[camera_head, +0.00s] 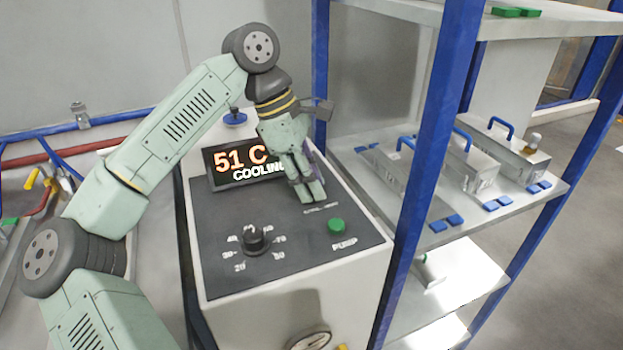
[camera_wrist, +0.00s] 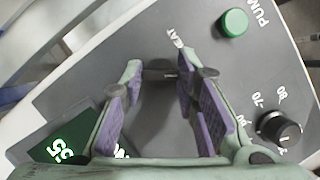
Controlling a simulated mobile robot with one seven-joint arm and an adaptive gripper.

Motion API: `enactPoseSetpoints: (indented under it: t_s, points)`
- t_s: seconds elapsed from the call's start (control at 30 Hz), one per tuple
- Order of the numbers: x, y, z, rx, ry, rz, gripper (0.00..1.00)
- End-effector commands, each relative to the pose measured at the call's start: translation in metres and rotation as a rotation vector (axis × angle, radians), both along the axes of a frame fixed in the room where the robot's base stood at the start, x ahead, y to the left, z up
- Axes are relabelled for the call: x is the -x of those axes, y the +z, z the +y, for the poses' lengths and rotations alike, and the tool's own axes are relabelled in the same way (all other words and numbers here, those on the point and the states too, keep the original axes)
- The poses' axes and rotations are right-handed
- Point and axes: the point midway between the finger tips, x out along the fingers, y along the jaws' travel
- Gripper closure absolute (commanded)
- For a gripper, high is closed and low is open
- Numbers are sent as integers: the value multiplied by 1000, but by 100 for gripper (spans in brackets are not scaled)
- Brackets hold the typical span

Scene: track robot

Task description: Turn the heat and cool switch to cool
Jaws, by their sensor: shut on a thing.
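The control panel (camera_head: 285,230) is a dark plate on top of a white cabinet. Its display (camera_head: 240,165) reads 51 C and COOLING in the head view. My gripper (camera_head: 311,190) points down at the panel's right side, just behind the small white switch label. The heat and cool switch (camera_wrist: 160,67) shows as a dark grey piece between my fingertips in the wrist view. My gripper (camera_wrist: 160,76) is shut on it. In the head view my fingers hide the switch.
A green pump button (camera_head: 336,225) is close in front of my gripper. A black temperature dial (camera_head: 255,240) is at the front left of the panel. A blue-framed shelf (camera_head: 412,180) with metal boxes (camera_head: 470,163) stands close on the right. A gauge (camera_head: 310,341) is on the cabinet's front.

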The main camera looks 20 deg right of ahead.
Motion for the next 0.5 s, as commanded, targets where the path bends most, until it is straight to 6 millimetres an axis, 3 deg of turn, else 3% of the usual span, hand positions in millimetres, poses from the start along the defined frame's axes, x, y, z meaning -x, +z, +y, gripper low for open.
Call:
enactPoseSetpoints:
  t_s: [0.47,0.5]
  points:
    - [0,0,0,-1,-14,-1,100]
    - [0,0,0,-1,-14,-1,70]
